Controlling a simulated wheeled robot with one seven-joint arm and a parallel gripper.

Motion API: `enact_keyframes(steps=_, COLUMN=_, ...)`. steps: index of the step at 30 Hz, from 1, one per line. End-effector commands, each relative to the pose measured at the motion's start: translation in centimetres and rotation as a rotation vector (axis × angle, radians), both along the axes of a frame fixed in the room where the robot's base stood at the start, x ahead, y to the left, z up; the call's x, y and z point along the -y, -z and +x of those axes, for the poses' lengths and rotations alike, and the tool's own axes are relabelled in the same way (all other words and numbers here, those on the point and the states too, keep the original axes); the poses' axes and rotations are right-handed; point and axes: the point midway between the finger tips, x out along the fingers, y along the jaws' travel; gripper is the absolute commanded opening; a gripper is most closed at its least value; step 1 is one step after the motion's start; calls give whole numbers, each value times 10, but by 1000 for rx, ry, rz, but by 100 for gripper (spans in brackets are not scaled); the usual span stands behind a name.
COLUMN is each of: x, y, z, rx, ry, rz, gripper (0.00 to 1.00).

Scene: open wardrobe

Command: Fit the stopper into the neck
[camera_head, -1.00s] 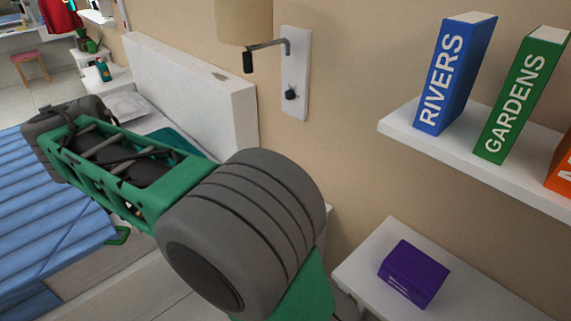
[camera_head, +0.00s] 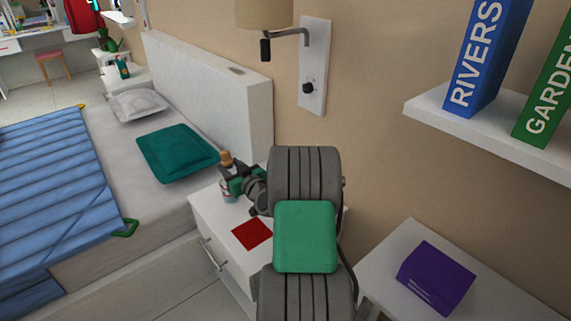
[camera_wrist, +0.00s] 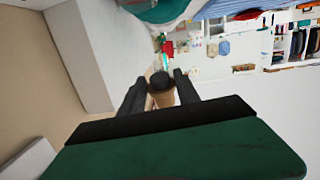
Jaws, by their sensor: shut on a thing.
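My gripper (camera_head: 231,175) is shut on a small tan stopper (camera_head: 226,158), whose top shows above the fingers in the head view. In the wrist view the stopper (camera_wrist: 163,98), tan with a dark round end, sits between the two dark fingers of my gripper (camera_wrist: 159,84). A small clear vessel (camera_head: 229,191) stands on the white bedside cabinet just below the gripper, partly hidden by it. Its neck is hidden, and I cannot tell whether the stopper touches it.
A red square (camera_head: 252,233) lies on the bedside cabinet (camera_head: 209,213). The bed with a teal pillow (camera_head: 177,152) is to the left. A wall lamp (camera_head: 313,70) hangs above. A purple box (camera_head: 436,278) stands on a white surface at right, below a bookshelf (camera_head: 470,130).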

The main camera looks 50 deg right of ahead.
Motion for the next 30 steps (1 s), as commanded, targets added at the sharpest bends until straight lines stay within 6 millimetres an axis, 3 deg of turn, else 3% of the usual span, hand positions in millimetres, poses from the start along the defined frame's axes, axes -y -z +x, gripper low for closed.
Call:
enact_keyframes(steps=1, x=21, y=0, z=-15, rx=58, ry=71, rz=-1, gripper=0)
enact_keyframes(steps=6, x=83, y=-19, z=-70, rx=210, ry=294, rz=-33, gripper=0)
enact_keyframes(steps=11, x=118, y=-27, z=-112, rx=273, ry=427, rz=-64, gripper=0)
enact_keyframes(steps=15, x=125, y=-30, z=-123, rx=287, ry=460, rz=-74, gripper=0)
enact_keyframes(steps=30, x=124, y=-23, z=-124, rx=292, ry=456, rz=-75, gripper=0)
